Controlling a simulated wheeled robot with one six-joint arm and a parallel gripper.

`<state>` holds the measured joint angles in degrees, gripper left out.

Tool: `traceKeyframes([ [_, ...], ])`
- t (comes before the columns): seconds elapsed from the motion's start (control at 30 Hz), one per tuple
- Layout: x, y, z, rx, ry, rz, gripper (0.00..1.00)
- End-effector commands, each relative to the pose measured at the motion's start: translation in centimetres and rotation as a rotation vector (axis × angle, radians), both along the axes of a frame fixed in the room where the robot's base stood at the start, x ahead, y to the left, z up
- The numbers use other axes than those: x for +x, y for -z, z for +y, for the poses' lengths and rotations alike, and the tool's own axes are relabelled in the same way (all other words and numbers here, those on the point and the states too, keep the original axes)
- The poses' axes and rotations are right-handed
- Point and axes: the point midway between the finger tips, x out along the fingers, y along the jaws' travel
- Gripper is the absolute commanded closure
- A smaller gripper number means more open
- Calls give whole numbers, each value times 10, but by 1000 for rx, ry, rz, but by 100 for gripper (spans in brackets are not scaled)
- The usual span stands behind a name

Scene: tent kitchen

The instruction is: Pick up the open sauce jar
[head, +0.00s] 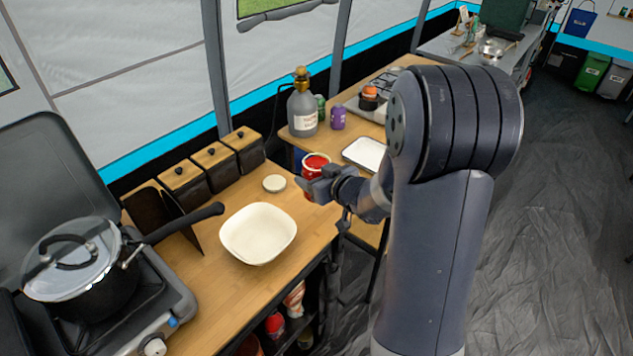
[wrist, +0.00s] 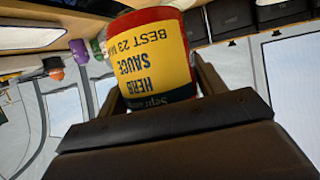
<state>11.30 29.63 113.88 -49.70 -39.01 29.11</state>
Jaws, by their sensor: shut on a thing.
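The open sauce jar (head: 316,162) is red, with red sauce showing at its open top, at the right end of the wooden counter in the head view. In the wrist view the jar (wrist: 152,62) fills the space between the fingers, and its yellow label reads "HERB SAUCE". My gripper (head: 308,187) is shut on the jar from the near side; the wrist view shows a finger (wrist: 212,78) against its side. The jar's base is partly hidden, so I cannot tell whether it touches the counter. A round pale lid (head: 274,183) lies left of the jar.
A cream bowl (head: 258,233) stands in front of the jar on the counter (head: 215,290). Several black canisters (head: 215,165) with wooden lids line the back. A stove with a lidded pot (head: 85,275) is at left. A grey bottle (head: 302,112) and white tray (head: 364,153) are behind.

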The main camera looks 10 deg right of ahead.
Motion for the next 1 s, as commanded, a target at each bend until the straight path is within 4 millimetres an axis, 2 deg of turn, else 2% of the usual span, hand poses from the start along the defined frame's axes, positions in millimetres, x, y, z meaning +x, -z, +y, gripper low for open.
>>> traceKeyframes([
  [0.1,1,-13,0,-1,-1,-7,78],
  [0.4,1,-32,0,0,-2,-5,78],
  [1.0,2,-44,3,0,-14,-4,78],
])
